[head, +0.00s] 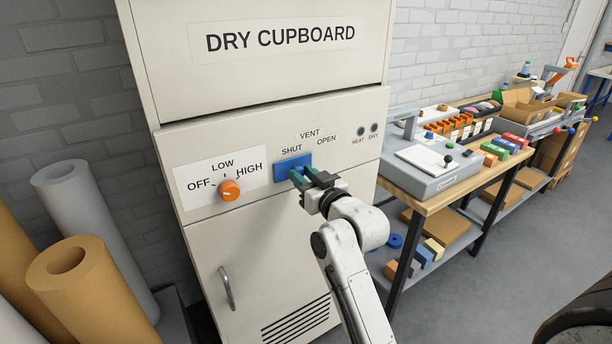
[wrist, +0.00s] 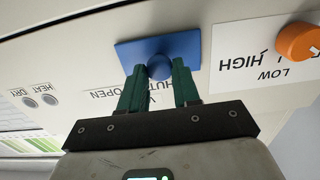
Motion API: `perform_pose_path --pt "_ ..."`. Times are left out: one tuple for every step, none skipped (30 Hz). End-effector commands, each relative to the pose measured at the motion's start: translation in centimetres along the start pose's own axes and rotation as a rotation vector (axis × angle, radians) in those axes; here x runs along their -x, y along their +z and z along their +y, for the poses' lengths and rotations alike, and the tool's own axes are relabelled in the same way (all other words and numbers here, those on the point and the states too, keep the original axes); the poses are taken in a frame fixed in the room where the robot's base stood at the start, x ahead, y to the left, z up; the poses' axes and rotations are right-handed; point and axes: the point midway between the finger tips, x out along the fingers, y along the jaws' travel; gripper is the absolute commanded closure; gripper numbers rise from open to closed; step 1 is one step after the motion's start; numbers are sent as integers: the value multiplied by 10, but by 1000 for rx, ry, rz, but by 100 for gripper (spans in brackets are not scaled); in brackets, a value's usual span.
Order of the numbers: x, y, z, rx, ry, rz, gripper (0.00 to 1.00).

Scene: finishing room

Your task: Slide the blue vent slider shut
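The blue vent slider (head: 289,167) is a flat blue plate on the dry cupboard's front, below the SHUT label and left of the OPEN label. In the wrist view, which is upside down, the blue plate (wrist: 188,48) carries a round blue knob (wrist: 160,67). My gripper (head: 304,177) reaches in from the lower right. In the wrist view the two green fingers of my gripper (wrist: 159,73) lie one on each side of the knob and appear to touch it. The head view hides the knob behind the fingers.
An orange dial (head: 229,190) with OFF, LOW and HIGH marks sits left of the slider. Two round HEAT and DRY indicators (head: 367,128) are to its right. A door handle (head: 226,288) is below. A cluttered workbench (head: 436,198) stands right; rolls (head: 85,295) stand left.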

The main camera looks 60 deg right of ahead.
Motion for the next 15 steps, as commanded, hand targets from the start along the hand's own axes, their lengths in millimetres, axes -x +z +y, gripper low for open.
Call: perform_pose_path --pt "-1 0 -5 -2 -10 0 65" --pt "-1 0 -5 -2 -10 0 62" --pt "-1 0 -5 -2 -10 0 58" --pt "-1 0 -5 -2 -10 0 55" --pt "-1 0 -4 -2 -10 0 52" --pt "-1 0 -4 -2 -9 0 49" --pt "-1 0 -4 -2 -9 0 46" --pt "-1 0 -4 -2 -8 0 44" --pt "-1 0 -4 -2 -8 0 44" --pt "0 0 -3 -2 -8 0 44" --pt "0 0 -3 -1 -7 0 44" --pt "0 0 -3 -1 -7 0 44" --pt "0 0 -3 -1 -7 0 44" --pt "0 0 -3 -1 -6 0 44" --pt "1 0 -3 -1 -6 0 44"
